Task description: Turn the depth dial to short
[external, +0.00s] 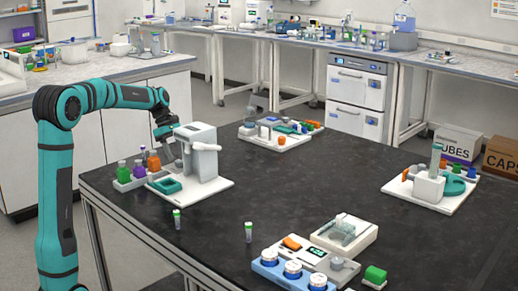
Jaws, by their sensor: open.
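My gripper (178,160) is open at the end of my teal arm. It points down beside the grey-white press-like device (203,153) on a white base plate at the table's left side. It is small in this view, and I cannot tell whether it touches anything. A teal tray (166,186) lies on the same plate in front of the device. I cannot make out the depth dial or its setting; it may be hidden by the gripper or too small to tell.
A rack with green, purple and orange items (137,172) stands close left of the device. Two green-capped vials (177,219) (248,232) stand in front. Other stations stand at the back (281,131), right (430,184) and front (318,258). The black table's (325,180) middle is clear.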

